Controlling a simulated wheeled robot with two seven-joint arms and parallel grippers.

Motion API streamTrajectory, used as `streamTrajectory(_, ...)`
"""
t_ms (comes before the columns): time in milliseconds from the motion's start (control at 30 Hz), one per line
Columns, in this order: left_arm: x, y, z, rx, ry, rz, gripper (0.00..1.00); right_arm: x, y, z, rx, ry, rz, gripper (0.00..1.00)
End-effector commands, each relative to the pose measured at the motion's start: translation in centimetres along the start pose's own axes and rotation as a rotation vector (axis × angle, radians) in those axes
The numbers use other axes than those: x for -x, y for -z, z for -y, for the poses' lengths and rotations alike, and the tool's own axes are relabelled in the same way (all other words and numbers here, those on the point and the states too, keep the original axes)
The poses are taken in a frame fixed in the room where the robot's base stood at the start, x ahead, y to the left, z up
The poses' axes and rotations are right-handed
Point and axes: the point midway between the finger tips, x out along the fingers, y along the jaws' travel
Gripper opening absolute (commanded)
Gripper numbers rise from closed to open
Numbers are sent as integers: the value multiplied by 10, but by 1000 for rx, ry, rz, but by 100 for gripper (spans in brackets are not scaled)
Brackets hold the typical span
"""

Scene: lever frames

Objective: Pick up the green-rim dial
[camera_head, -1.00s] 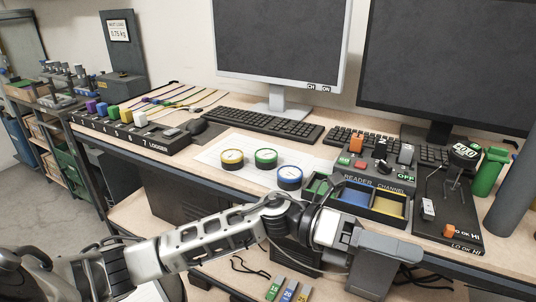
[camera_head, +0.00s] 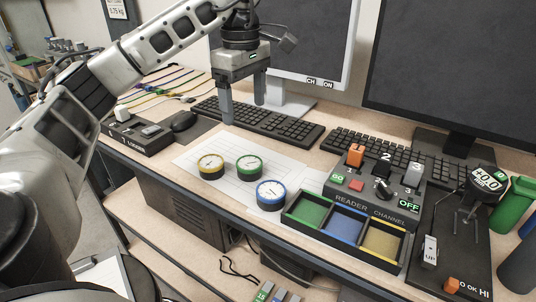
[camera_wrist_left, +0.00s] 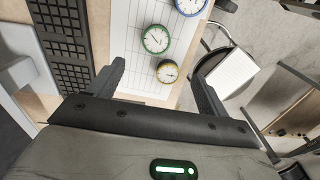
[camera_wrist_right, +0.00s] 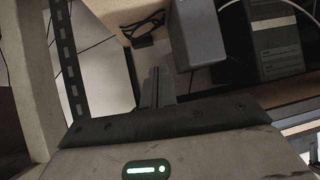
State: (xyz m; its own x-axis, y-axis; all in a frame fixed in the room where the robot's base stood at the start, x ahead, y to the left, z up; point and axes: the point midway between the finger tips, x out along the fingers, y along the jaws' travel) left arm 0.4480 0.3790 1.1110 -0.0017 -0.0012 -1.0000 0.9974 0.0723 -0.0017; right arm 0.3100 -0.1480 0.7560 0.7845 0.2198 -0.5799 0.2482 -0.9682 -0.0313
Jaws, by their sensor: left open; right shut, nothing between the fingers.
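The green-rim dial (camera_head: 249,168) lies face up on the white gridded sheet (camera_head: 232,148), between the yellow-rim dial (camera_head: 211,167) and the blue-rim dial (camera_head: 271,195). In the left wrist view the green-rim dial (camera_wrist_left: 156,39) lies beyond the fingertips, with the yellow-rim dial (camera_wrist_left: 167,71) nearer the gap. My left gripper (camera_head: 243,112) is open and empty, fingers pointing down above the keyboard, behind the dials and apart from them. My right gripper (camera_wrist_right: 158,80) is shut and empty in the right wrist view, and out of the head view.
A tray with green, blue and yellow compartments (camera_head: 345,231) stands right of the dials, before the reader channel box (camera_head: 374,190). A keyboard (camera_head: 265,125) and monitors stand behind. A black mouse (camera_head: 184,121) lies left. The sheet around the dials is mostly clear.

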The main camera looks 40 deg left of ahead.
Motion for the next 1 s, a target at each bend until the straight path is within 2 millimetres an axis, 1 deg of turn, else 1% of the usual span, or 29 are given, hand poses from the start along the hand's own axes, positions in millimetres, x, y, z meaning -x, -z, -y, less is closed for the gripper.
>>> streamTrajectory(67,-9,1,1,1,3,-4,78,-2,-6,0,-1,1,4,0)
streamTrajectory(167,-29,1,1,0,6,-3,78,-6,-19,2,-5,4,16,0)
streamTrajectory(200,-38,1,1,0,7,-3,78,-8,-24,2,-6,6,23,0)
streamTrajectory(267,-52,0,1,-1,6,-2,78,-10,-29,4,-11,11,25,0)
streamTrajectory(300,-61,1,1,0,6,-2,78,-10,-29,5,-16,15,19,0)
streamTrajectory(433,-86,0,1,0,5,-1,78,-11,-29,8,-37,27,0,0)
streamTrajectory(500,-92,1,0,2,4,-4,78,-8,-23,8,-41,29,-5,0)
streamTrajectory(600,-102,1,0,2,3,-3,78,-8,-22,8,-41,29,-8,0)
streamTrajectory(767,-111,1,-1,1,3,-2,78,-8,-20,9,-45,28,-9,0)
streamTrajectory(1000,-145,2,-6,1,4,-2,78,-6,-18,9,-46,24,-9,0)
